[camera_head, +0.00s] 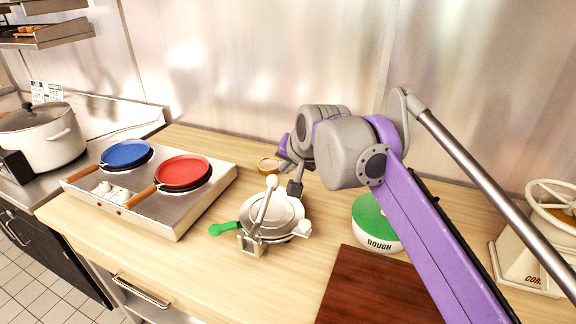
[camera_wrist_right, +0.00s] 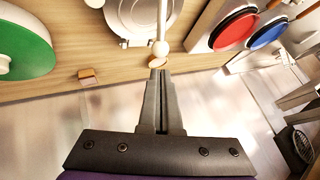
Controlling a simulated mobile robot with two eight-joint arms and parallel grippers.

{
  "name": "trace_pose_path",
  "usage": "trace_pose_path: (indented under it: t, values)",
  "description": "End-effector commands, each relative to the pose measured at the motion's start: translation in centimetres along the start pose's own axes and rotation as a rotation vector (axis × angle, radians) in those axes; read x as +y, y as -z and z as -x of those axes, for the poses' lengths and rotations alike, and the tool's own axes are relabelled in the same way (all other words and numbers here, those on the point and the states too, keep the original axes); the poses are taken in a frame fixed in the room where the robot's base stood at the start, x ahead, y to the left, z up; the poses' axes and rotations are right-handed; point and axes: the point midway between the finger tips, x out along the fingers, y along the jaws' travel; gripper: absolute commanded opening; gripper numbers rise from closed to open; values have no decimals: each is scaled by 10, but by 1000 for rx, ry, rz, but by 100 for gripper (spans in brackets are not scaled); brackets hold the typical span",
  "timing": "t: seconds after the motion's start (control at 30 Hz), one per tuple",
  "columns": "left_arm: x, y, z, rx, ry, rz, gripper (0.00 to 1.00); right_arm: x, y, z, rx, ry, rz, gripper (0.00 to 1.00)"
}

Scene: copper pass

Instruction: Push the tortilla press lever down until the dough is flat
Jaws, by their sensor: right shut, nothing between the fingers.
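The silver tortilla press (camera_head: 286,213) stands on the wooden counter, with its round plates closed. Its pale lever (camera_head: 263,204) runs from the near-side bracket across the top plate to a white ball knob (camera_head: 272,181). I cannot tell how steeply the lever is tilted. No dough shows between the plates. My right gripper (camera_head: 295,188) is just right of the knob, shut and empty. In the right wrist view, its closed fingertips (camera_wrist_right: 160,74) point toward the knob (camera_wrist_right: 160,48), with a small gap seen between them. My left gripper is not in view.
A griddle with a red pan (camera_head: 182,171) and a blue pan (camera_head: 127,153) is at left. A green-lidded dough container (camera_head: 378,222), brown board (camera_head: 380,290) and white grinder (camera_head: 524,262) are at right. A small round dish (camera_head: 268,163) lies behind the press. A green handle (camera_head: 222,229) juts left.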

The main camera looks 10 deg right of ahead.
Motion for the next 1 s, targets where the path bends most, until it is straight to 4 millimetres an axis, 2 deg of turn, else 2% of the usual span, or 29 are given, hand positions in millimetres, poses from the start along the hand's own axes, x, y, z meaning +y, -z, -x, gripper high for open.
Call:
trace_pose_path:
  t: [0.03,0.2,0.43,0.6,1.0]
  values:
    - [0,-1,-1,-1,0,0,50,0,0,-13,0,0,1,0]
    - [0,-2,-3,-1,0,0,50,0,0,-50,-1,0,2,0]
    - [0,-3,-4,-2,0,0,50,0,-1,-85,-1,0,1,0]
    - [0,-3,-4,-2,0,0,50,0,-1,-95,-1,0,1,0]
    - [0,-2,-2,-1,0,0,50,1,1,-98,-11,-1,-4,0]
